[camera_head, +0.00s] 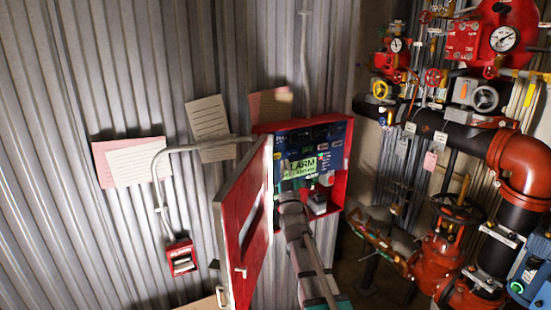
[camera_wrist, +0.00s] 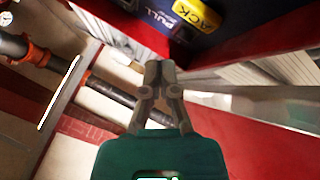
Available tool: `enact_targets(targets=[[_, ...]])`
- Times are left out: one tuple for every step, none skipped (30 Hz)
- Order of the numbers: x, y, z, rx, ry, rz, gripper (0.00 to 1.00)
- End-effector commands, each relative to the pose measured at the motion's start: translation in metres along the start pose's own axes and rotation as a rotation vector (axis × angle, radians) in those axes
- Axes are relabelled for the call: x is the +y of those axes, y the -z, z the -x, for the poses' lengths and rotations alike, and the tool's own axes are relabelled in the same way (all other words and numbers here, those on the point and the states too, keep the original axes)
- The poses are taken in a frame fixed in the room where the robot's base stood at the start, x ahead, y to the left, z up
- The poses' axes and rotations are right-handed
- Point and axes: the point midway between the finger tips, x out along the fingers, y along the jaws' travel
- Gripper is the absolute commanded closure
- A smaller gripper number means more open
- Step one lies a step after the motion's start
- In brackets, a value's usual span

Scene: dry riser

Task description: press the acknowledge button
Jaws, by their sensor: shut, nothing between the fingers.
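The alarm panel (camera_head: 335,135) is a blue face inside a red wall box (camera_head: 341,190), with a lit green display (camera_head: 301,168) reading ALARM. In the wrist view, a yellow piece marked ACK (camera_wrist: 196,18) sits on the blue face at the top, partly cut off by the picture edge. I cannot pick out the ACK piece in the head view. My gripper (camera_wrist: 160,66) is shut and empty, its tips below the ACK piece in the wrist view and apart from it. In the head view my gripper (camera_head: 291,198) is in front of the box's lower part and hides some of it.
The red box door (camera_head: 243,235) stands open to the left of my arm. A red pull station (camera_head: 181,258) and paper sheets (camera_head: 140,164) are on the corrugated wall. Red valves and thick pipes (camera_head: 524,170) fill the right side.

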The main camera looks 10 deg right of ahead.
Motion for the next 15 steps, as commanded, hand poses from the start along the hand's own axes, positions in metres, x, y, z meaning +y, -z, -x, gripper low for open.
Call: enact_targets(targets=[[0.0025, 0.0030, 0.0039, 0.000, 0.000, 0.000, 1.00], [0.0035, 0.0040, 0.0053, 0.000, 0.000, 0.001, 1.00], [0.0047, 0.0053, 0.0070, 0.000, 0.000, 0.001, 1.00], [0.0055, 0.0061, 0.0081, 0.000, 0.000, 0.001, 1.00], [0.0062, 0.0068, 0.0091, 0.000, 0.000, 0.000, 1.00], [0.0070, 0.0075, 0.0101, 0.000, 0.000, 0.000, 1.00], [0.0074, 0.0079, 0.0107, 0.000, 0.000, 0.000, 1.00], [0.0076, 0.0081, 0.0110, 0.000, 0.000, 0.000, 1.00], [0.0079, 0.0084, 0.0113, 0.000, 0.000, 0.000, 1.00], [0.0079, 0.0084, 0.0113, 0.000, 0.000, 0.000, 1.00], [0.0079, 0.0083, 0.0113, 0.000, 0.000, 0.000, 1.00], [0.0079, 0.0083, 0.0112, 0.000, 0.000, 0.000, 1.00], [0.0079, 0.0082, 0.0111, 0.000, 0.000, 0.000, 1.00], [0.0078, 0.0082, 0.0111, 0.000, 0.000, 0.000, 1.00], [0.0078, 0.0081, 0.0110, 0.000, 0.000, 0.000, 1.00]])
